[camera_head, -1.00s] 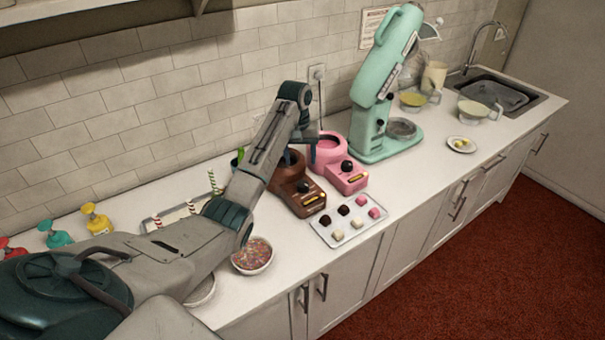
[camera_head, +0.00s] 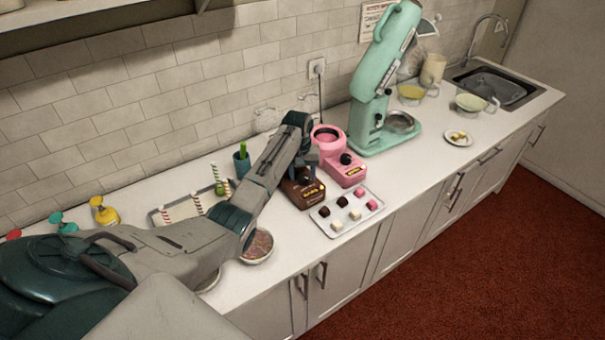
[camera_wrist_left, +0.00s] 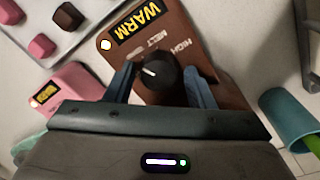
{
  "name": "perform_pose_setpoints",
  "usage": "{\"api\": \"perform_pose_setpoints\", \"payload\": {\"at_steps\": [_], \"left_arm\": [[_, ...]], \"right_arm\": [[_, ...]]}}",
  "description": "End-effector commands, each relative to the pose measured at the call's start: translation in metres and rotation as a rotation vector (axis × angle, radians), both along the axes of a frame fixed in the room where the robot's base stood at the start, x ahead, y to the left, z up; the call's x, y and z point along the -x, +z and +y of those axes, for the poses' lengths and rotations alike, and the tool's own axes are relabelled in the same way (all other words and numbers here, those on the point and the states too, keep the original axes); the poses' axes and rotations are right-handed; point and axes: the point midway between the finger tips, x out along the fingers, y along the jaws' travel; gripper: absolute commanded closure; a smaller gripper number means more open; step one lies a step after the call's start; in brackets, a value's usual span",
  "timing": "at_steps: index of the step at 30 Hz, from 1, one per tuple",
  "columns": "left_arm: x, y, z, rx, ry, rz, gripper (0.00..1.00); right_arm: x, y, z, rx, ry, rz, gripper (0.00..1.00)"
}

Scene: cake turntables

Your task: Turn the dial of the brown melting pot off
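The brown melting pot (camera_head: 304,194) stands on the counter, partly hidden behind my left arm. In the left wrist view its front panel (camera_wrist_left: 168,28) shows a yellow WARM label, the words MELT and HIGH, and a pale light at one corner. The black dial (camera_wrist_left: 157,73) has a white pointer mark. My left gripper (camera_wrist_left: 161,84) is open, with one blue finger on each side of the dial and a visible gap to it. In the head view the left gripper (camera_head: 313,160) is over the pot, its fingertips unclear. My right gripper is not in view.
A pink melting pot (camera_head: 342,166) stands close beside the brown one. A tray of chocolates (camera_head: 347,218) lies in front of them. A teal cup (camera_head: 241,163) and a sprinkle bowl (camera_head: 258,247) are near my left arm. A mint stand mixer (camera_head: 372,120) stands to the right.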

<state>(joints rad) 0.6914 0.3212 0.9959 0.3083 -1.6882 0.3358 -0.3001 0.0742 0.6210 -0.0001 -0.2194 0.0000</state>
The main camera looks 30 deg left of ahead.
Motion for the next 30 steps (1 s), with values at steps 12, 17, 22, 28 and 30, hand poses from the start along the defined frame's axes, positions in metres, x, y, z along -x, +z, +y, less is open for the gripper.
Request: {"api": "perform_pose_setpoints", "payload": {"at_steps": [12,17,22,28,30], "left_arm": [[-0.0001,0.0005,0.0001,0.000,0.016,0.000,0.86],[0.0000,0.0005,-0.0001,0.000,0.069,-0.001,0.86],[0.0002,0.0004,-0.0003,0.000,0.179,-0.001,0.86],[0.0002,0.0007,-0.0007,0.001,0.355,-0.001,0.86],[0.0001,0.0009,-0.0009,0.000,0.419,-0.002,0.86]], "right_arm": [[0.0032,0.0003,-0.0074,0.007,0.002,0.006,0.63],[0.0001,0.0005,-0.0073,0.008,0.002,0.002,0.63],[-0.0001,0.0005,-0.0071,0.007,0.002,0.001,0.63],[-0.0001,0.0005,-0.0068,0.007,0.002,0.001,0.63],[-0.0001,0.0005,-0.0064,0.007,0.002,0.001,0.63]]}}
